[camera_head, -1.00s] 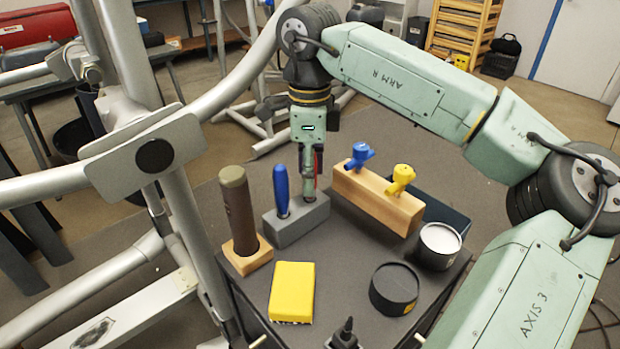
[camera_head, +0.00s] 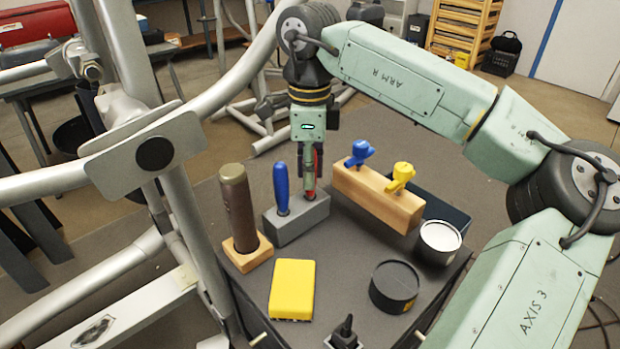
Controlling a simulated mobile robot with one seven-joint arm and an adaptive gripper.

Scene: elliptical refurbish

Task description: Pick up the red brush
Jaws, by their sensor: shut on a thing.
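The red brush (camera_head: 313,160) stands upright at the right end of a grey block (camera_head: 290,228), beside a tool with a blue handle (camera_head: 281,186). Only narrow red strips of it show, as my gripper covers most of it. My gripper (camera_head: 309,175) points straight down over the right part of the grey block and is shut on the red brush. Its fingertips are close above the block's top. Whether the brush's lower end is still inside the block is hidden.
A dark brown cylinder (camera_head: 237,205) stands in a wooden base to the left. A wooden block (camera_head: 375,198) with blue and yellow valves stands to the right. In front are a yellow block (camera_head: 292,289), a black round container (camera_head: 394,287) and an open can (camera_head: 440,244).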

